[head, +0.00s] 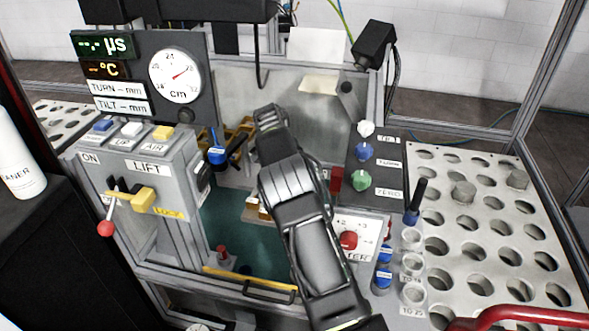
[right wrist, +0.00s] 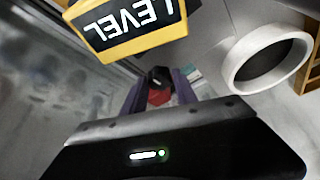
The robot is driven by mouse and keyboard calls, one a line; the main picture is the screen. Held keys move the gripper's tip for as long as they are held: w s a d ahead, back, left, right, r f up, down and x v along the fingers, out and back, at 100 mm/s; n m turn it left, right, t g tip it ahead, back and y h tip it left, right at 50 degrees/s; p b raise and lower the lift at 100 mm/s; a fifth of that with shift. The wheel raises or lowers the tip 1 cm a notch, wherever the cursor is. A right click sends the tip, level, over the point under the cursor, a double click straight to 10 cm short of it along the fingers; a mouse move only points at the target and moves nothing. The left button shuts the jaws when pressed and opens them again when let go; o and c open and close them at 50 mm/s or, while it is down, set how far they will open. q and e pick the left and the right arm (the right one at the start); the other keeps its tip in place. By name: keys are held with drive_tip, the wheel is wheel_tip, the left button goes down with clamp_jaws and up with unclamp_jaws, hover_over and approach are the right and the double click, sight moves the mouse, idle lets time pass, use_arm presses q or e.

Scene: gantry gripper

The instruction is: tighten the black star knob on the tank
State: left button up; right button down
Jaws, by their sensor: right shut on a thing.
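My right arm reaches over the tank (head: 235,245) in the head view, and its wrist hides its own fingertips there. In the right wrist view my right gripper (right wrist: 158,92) is shut on a small dark piece with a red face below it. The dark piece looks like the black star knob (right wrist: 157,76), though its star shape is too small and blurred to make out. I cannot pick out the knob in the head view, where my arm covers part of the tank. My left gripper is not in view.
A yellow-framed LEVEL sign (right wrist: 130,25) and a white ring (right wrist: 265,60) are close to the right gripper. A LIFT control box (head: 150,190) stands left of the tank, a gauge panel (head: 145,80) behind it, and a perforated table (head: 480,220) to the right.

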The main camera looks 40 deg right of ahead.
drive_tip(key=shift+m+g, duration=0.3)
drive_tip(key=shift+m, duration=0.4)
drive_tip(key=c, duration=1)
unclamp_jaws()
drive_tip(key=shift+o, duration=0.2)
drive_tip(key=b+v, duration=0.1)
drive_tip(key=v, duration=0.6)
drive_tip(key=shift+r, duration=0.4)
drive_tip(key=shift+a, duration=0.15)
